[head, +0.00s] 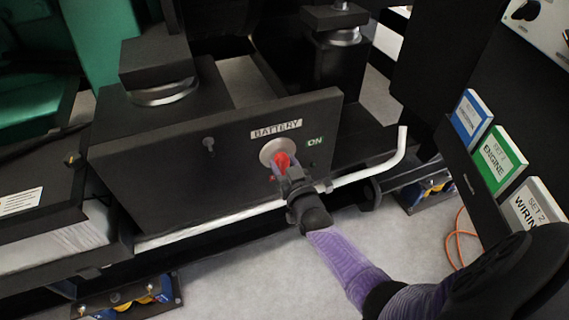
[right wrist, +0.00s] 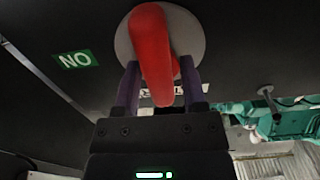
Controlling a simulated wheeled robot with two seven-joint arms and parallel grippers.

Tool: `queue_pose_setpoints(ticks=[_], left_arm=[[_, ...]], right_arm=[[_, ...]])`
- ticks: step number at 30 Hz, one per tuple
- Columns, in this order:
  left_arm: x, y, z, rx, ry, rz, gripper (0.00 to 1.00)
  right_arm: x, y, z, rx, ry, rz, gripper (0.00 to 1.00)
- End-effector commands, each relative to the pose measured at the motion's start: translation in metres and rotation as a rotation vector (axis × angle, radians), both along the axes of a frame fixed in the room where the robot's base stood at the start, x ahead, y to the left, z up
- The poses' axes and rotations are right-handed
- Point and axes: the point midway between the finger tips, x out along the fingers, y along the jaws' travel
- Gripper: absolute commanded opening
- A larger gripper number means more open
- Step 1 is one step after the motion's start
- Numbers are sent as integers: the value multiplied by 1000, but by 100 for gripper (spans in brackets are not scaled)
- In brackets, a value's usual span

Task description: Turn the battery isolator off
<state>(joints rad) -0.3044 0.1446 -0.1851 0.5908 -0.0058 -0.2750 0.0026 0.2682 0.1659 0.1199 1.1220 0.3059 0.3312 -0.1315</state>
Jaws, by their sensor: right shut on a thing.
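The battery isolator is a red handle (head: 283,161) on a round grey disc (head: 267,150), set in a black panel under a "BATTERY" label (head: 276,130). A green "ON" label (head: 315,141) is to its right. My right gripper (head: 279,169) reaches up to the panel and is shut on the red handle, covering part of it. In the right wrist view the red handle (right wrist: 151,50) lies between the two purple fingers of the gripper (right wrist: 155,88), and the "ON" label (right wrist: 75,59) appears upside down. My left gripper is not in view.
A white pipe (head: 365,172) runs along the panel's lower edge and bends up at the right. Binders (head: 499,155) stand in a dark rack at the right. An orange cable (head: 458,238) lies on the grey floor. Black mounts (head: 158,65) stand behind the panel.

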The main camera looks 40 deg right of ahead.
Motion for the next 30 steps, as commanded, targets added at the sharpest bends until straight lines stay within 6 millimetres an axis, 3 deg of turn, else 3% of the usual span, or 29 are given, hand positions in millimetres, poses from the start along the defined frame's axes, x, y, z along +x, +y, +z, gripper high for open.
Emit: queue_pose_setpoints(ticks=[14, 15, 16, 25, 30], left_arm=[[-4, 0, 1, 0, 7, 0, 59], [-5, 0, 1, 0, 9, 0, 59], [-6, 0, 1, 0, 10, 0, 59], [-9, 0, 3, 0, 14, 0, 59], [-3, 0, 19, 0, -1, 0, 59]], right_arm=[[0, 0, -1, 11, 2, 1, 0], [0, 0, -1, 11, 2, 1, 62], [0, 0, -1, 10, 2, 1, 68], [-2, 1, 0, 9, 0, 0, 68], [-27, 7, 5, 10, 0, 0, 68]])
